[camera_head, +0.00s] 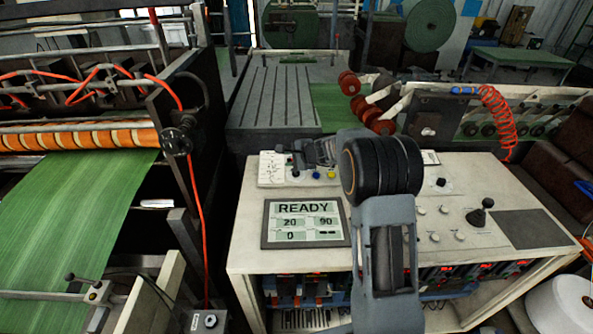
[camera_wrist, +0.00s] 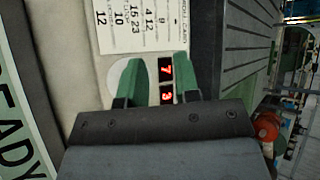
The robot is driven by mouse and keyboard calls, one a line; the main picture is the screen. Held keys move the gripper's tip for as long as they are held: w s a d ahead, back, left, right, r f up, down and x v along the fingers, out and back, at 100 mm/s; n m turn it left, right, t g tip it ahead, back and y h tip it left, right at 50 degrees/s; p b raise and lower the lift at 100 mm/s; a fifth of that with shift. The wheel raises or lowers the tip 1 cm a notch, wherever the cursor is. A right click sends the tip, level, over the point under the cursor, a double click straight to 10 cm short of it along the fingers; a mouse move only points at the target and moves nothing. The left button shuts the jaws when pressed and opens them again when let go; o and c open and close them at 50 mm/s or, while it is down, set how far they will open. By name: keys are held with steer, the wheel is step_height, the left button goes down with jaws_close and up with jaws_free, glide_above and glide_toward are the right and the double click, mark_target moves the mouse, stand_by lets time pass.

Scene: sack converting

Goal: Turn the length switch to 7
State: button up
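My gripper (camera_head: 312,155) is low over the back left of the pale control panel (camera_head: 245,240) in the head view. In the wrist view its green fingers (camera_wrist: 157,78) stand apart, with panel and a red-digit readout (camera_wrist: 167,82) showing between them. The readout shows a 7 and a 3. A pale round plate (camera_wrist: 115,74) is partly behind the left finger. No switch knob labelled as length can be made out. The fingertips look close to the panel, but I cannot tell whether they touch it.
A printed number card (camera_wrist: 140,25) lies beside the fingers. The display screen (camera_head: 304,222) reads READY, 20, 90 and 0. A black joystick (camera_head: 480,213) stands at the panel's right. Red rollers (camera_head: 368,105) are behind the panel.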

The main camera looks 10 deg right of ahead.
steer(key=shift+o, duration=0.4)
steer(key=a+n, duration=0.1)
steer(key=w+a+n+g, duration=0.1)
steer(key=a+n, duration=0.1)
steer(key=a+r+n+y, duration=0.1)
steer(key=shift+w+a+n+g, duration=0.25)
steer(key=shift+a+n+g, duration=0.05)
steer(key=s+d+r+n+g+h, duration=0.1)
steer(key=d+r+n+g+h, duration=0.3)
steer(key=n, duration=0.5)
steer(key=s+d+r+n+g+h, duration=0.1)
steer(key=r+n+g+h, duration=0.1)
steer(key=n+h, duration=0.5)
steer(key=f, duration=0.4)
steer(key=d+f+n+y+p, duration=0.1)
steer(key=f, duration=0.3)
steer(key=w+f+y, duration=0.1)
steer(key=f, duration=0.4)
steer(key=shift+d+n+p, duration=0.35)
steer(key=shift+n, duration=0.05)
jaws_close()
